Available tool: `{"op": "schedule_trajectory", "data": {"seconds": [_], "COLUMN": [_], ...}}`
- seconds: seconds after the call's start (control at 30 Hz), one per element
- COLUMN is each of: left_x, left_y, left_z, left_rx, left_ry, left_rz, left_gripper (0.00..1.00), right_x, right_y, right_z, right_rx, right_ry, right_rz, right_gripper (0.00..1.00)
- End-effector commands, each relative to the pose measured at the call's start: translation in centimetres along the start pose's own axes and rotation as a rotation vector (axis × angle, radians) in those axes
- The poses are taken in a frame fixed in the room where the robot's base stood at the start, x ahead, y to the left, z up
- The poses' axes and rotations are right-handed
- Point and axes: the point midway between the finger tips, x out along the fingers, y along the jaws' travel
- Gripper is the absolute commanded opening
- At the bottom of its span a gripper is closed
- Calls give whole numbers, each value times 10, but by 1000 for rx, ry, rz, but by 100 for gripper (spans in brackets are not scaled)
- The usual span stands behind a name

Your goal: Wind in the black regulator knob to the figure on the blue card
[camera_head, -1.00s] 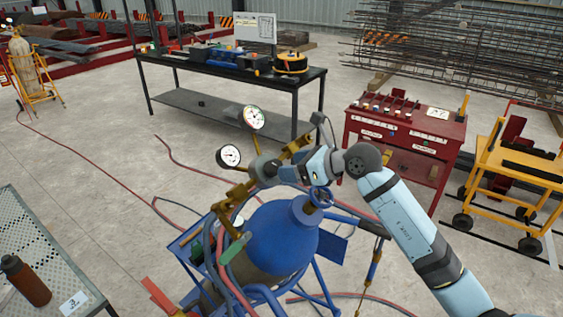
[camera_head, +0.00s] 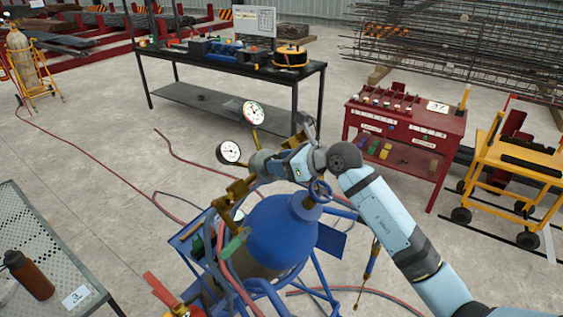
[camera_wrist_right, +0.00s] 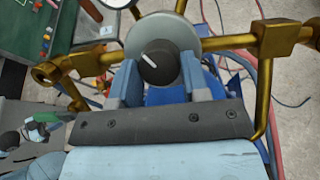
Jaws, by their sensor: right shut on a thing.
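The black regulator knob (camera_wrist_right: 158,63) has a white pointer line and sits in front of a grey disc (camera_wrist_right: 162,35) in the right wrist view. My right gripper (camera_wrist_right: 165,85) is shut on the knob, one blue-grey finger on each side. In the head view my right gripper (camera_head: 262,165) is at the brass regulator above the blue cylinder (camera_head: 275,235); the knob is hidden there. Two round white gauges, an upper one (camera_head: 253,113) and a lower one (camera_head: 229,152), stand above the regulator. I cannot make out a blue card. My left gripper is out of view.
A blue handwheel (camera_head: 320,191) tops the cylinder in its blue cart, with red and grey hoses around. A perforated table (camera_head: 45,245) with a brown bottle (camera_head: 28,275) stands left. A black bench (camera_head: 225,75), red cabinet (camera_head: 432,130) and yellow trolley (camera_head: 525,160) stand behind.

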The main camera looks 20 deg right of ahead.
Motion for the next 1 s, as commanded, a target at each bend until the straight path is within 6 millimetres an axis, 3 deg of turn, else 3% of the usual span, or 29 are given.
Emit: {"op": "schedule_trajectory", "data": {"seconds": [0.4, 0.43, 0.53, 0.83, 1.0], "left_x": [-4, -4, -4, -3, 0], "left_y": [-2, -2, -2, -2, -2], "left_z": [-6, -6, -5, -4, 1], "left_rx": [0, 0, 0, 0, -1], "left_ry": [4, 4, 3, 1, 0], "left_rz": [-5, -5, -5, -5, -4], "left_gripper": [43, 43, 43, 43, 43], "right_x": [0, 0, 0, -2, -20], "right_y": [1, 1, 1, 0, 0], "right_z": [1, 1, 1, 0, -2], "right_rx": [67, 67, 67, 67, 65], "right_ry": [-5, -5, -5, -4, -3], "right_rz": [-21, -21, -21, -21, -24], "right_gripper": [19, 47, 68, 68, 68]}}
